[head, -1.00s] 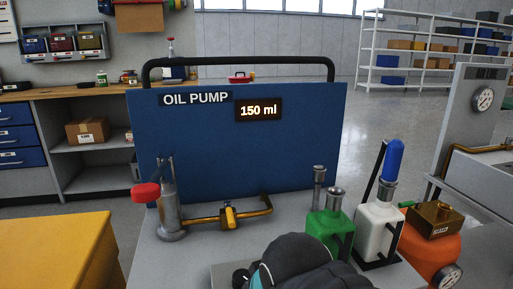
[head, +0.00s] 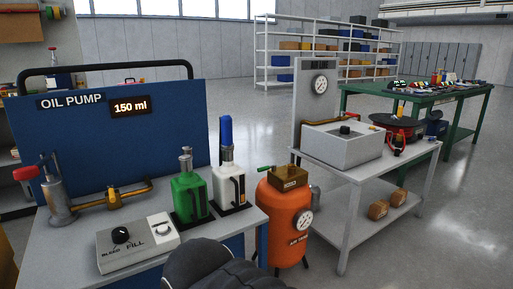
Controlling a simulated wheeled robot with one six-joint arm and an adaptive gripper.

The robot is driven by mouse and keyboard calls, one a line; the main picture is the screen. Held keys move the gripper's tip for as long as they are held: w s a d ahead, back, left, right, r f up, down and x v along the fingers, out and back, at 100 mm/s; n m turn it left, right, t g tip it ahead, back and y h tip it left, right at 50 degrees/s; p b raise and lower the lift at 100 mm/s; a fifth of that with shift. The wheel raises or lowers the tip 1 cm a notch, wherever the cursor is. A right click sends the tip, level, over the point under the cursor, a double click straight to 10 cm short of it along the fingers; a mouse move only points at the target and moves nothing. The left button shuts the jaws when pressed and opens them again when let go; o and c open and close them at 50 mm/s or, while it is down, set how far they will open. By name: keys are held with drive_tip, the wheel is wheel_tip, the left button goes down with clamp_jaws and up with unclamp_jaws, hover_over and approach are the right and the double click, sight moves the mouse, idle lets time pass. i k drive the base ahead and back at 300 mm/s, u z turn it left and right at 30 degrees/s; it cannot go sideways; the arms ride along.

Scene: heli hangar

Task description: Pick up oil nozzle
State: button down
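On the grey cart, a metal hand pump with a red knob (head: 60,195) stands in front of the blue OIL PUMP panel (head: 160,140), whose display reads 150 ml. A brass pipe with a yellow-brass fitting (head: 114,199) runs right from the pump's base; it may be the oil nozzle, but I cannot tell for sure. A green bottle (head: 188,195) and a white bottle with a blue top (head: 228,184) stand to its right. My dark arm shows at the bottom, but its fingers are not in view.
A grey control box with a FILL label (head: 138,243) sits at the cart's front. An orange tank (head: 287,222) stands right of the cart. Beyond it are a white cart (head: 370,172) with a gauge and a green table (head: 460,105). Open floor lies at the right.

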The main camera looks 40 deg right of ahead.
sight(226, 120)
drive_tip(key=u, duration=0.45)
drive_tip(key=k, duration=0.2)
drive_tip(key=z, duration=1.45)
drive_tip(key=i, duration=0.9)
drive_tip(key=u, duration=3.6)
drive_tip(key=k, duration=1.5)
drive_tip(key=u, duration=0.05)
